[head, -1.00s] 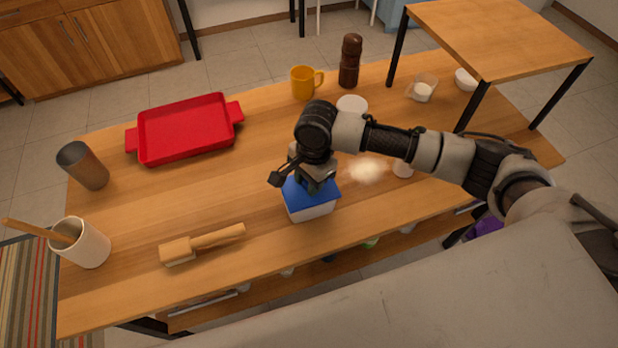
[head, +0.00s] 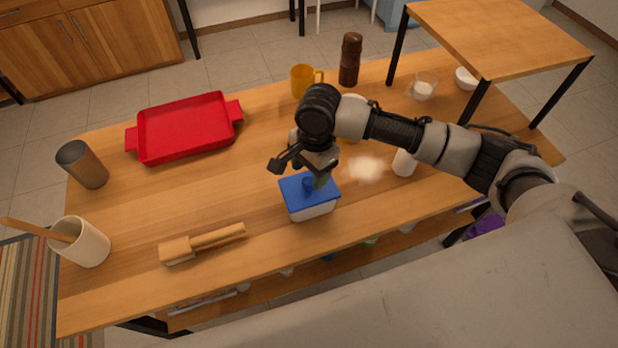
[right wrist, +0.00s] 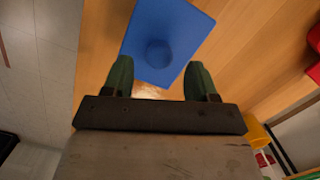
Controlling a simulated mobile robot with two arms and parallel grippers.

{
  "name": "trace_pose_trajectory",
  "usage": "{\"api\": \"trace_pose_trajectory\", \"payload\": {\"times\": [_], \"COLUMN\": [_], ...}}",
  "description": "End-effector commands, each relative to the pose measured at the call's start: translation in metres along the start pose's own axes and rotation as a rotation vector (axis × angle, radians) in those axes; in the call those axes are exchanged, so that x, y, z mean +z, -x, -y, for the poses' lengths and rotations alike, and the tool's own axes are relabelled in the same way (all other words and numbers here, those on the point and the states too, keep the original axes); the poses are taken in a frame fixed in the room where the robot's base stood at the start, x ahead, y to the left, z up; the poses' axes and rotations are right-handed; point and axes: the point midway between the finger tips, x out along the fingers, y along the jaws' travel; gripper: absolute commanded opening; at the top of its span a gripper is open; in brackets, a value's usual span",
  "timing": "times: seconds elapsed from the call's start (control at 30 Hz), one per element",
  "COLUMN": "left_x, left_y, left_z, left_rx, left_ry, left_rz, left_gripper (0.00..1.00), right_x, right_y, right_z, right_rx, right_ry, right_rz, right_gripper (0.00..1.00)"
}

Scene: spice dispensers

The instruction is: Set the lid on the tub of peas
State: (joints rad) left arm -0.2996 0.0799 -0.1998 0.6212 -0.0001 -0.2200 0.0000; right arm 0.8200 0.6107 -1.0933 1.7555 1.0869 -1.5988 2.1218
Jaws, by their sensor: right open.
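The blue lid (head: 306,191) with a round knob lies on top of the white tub (head: 312,211) near the table's front edge. The lid covers the tub's top, so the peas are hidden. My right gripper (head: 318,172) is open just above the lid. In the right wrist view, the lid (right wrist: 168,40) and its knob lie beyond the open fingertips (right wrist: 158,75), and nothing is between the fingers. My left gripper is not in view.
A wooden mallet (head: 203,243) lies left of the tub. A red tray (head: 185,128), yellow mug (head: 302,82) and brown mill (head: 350,60) stand farther back.

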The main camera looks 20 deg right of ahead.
Motion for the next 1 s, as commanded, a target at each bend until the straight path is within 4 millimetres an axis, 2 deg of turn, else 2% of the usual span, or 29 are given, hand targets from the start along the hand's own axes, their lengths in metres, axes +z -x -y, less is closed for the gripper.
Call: {"api": "trace_pose_trajectory", "payload": {"times": [0.03,0.2,0.4,0.6,1.0], "left_x": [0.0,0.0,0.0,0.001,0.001], "left_y": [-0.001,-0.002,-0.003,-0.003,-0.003], "left_z": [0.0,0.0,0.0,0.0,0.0], "left_rx": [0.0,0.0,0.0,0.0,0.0], "left_ry": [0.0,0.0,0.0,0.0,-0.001], "left_rz": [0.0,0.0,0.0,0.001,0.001], "left_gripper": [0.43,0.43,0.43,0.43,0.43], "right_x": [0.0,0.0,0.0,0.0,0.0], "right_y": [0.012,0.05,0.079,0.088,0.088], "right_z": [0.001,0.001,0.001,0.0,0.0], "right_rx": [-0.005,-0.004,-0.002,0.0,0.0], "right_ry": [0.001,0.0,0.0,-0.001,-0.001], "right_rz": [-0.001,-0.001,0.0,0.0,0.0], "right_gripper": [0.58,0.58,0.58,0.58,0.58]}}
